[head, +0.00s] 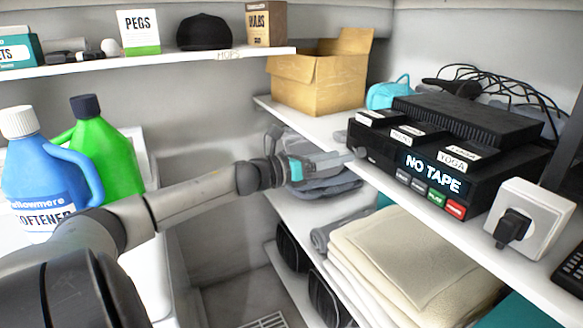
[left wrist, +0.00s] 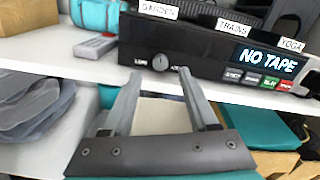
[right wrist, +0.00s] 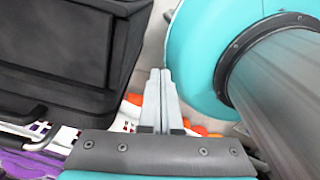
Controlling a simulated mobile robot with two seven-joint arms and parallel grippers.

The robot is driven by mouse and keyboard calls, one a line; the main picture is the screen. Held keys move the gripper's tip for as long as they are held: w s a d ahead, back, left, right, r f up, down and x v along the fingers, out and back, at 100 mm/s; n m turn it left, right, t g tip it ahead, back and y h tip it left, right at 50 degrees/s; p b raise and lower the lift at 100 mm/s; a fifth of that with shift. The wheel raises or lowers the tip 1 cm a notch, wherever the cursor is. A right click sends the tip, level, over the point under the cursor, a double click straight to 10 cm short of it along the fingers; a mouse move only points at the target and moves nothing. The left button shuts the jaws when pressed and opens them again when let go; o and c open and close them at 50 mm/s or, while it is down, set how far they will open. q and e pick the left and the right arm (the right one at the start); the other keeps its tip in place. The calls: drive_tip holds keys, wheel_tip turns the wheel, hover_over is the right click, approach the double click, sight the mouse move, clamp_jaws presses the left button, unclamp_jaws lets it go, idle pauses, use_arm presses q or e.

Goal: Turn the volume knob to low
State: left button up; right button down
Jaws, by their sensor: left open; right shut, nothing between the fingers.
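The volume knob (left wrist: 160,62) is a small round grey knob on the front left of a black tape player (left wrist: 195,48), with small labels on either side. The player also shows in the head view (head: 480,190), its display reading NO TAPE. My left gripper (left wrist: 160,76) is open, its two fingers pointing at the player's front with the knob between the tips in the picture. I cannot tell whether they touch it. In the head view my left gripper (head: 345,157) reaches in from the left and covers the knob's area. My right gripper (right wrist: 160,72) is shut and empty, away from the player.
The player stands on a white shelf (head: 455,232) with labelled tapes on top. A white socket box with a black plug (head: 530,215) is to its right, a cardboard box (head: 318,78) to its left. Folded towels (head: 410,260) lie below. In the right wrist view a black bin (right wrist: 60,50) is close.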

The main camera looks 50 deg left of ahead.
use_arm(q)
drive_tip(key=p+v, duration=0.2)
drive_tip(key=v, duration=0.8)
drive_tip(key=shift+s+p, duration=0.35)
drive_tip(key=shift+a, duration=0.1)
wheel_tip(320, 180, up, 6)
drive_tip(key=w+a+n+t+y+p, duration=0.1)
drive_tip(key=a+n+t+y+p, duration=0.2)
drive_tip(key=n, duration=0.6)
drive_tip(key=n+g+p, duration=0.7)
drive_tip(key=n+p, duration=0.1)
drive_tip(key=n, duration=1.3)
approach(358, 152)
drive_tip(key=shift+y, duration=0.3)
drive_tip(key=shift+d+b+x, duration=0.2)
drive_tip(key=shift+b+x, duration=0.4)
drive_tip(key=shift+x, duration=3.45)
